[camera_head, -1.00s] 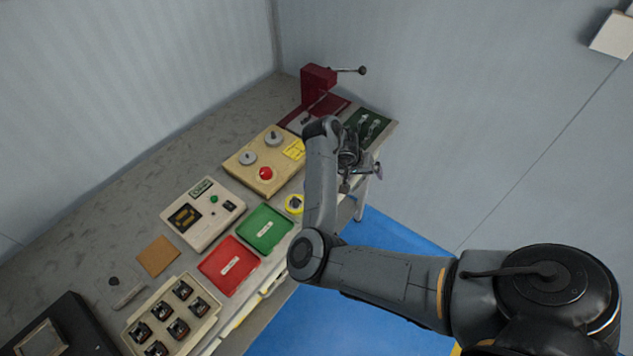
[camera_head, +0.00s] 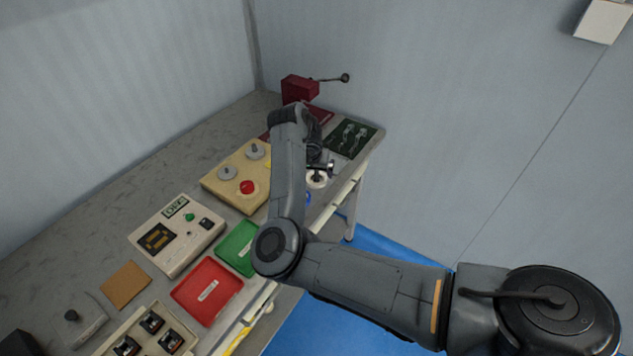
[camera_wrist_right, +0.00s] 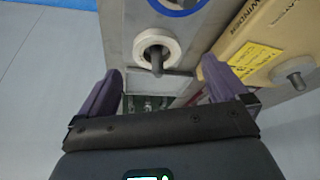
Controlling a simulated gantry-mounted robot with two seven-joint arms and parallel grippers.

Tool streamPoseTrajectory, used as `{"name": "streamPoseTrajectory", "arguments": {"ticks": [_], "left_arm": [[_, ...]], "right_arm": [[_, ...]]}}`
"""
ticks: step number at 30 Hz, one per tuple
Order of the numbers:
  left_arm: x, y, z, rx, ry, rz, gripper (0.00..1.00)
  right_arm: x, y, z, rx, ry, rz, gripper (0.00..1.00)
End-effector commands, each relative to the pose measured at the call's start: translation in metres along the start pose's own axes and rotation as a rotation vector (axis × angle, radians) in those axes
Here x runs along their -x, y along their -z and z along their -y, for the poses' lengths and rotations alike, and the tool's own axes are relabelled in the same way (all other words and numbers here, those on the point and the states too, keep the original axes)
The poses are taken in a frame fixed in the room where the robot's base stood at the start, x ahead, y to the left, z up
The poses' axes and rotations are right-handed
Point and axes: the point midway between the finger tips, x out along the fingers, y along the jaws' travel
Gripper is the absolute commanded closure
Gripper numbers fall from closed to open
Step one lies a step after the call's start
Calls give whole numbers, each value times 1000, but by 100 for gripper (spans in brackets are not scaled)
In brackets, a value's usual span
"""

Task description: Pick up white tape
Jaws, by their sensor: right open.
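The white tape (camera_wrist_right: 156,48) is a white ring near the bench's front edge, with a grey peg at its centre. It also shows in the head view (camera_head: 317,181), just below my right gripper (camera_head: 321,166) and partly covered by it. In the right wrist view my right gripper (camera_wrist_right: 160,66) has its two purple fingers wide apart, with nothing between them. The white tape appears ahead of the gap between the fingertips; I cannot tell the height between them. My left gripper is in neither view.
A blue ring (camera_wrist_right: 180,4) lies close by the white tape. The cream winder board (camera_head: 235,188) with its red button is beside my right forearm. A dark green mat (camera_head: 350,138) and a red cranked device (camera_head: 299,89) stand at the far end. Green (camera_head: 237,248) and red trays (camera_head: 207,290) are nearer.

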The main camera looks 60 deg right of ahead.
Motion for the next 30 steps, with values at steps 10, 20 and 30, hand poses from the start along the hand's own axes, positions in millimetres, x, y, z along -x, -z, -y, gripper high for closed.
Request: {"name": "streamPoseTrajectory", "arguments": {"ticks": [10,20,30], "left_arm": [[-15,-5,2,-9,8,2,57],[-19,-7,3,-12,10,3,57],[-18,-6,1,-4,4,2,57]], "right_arm": [[-36,-2,-6,0,-1,3,0],[-51,0,-5,-1,3,-2,0],[-51,0,-5,0,2,-2,40]]}}
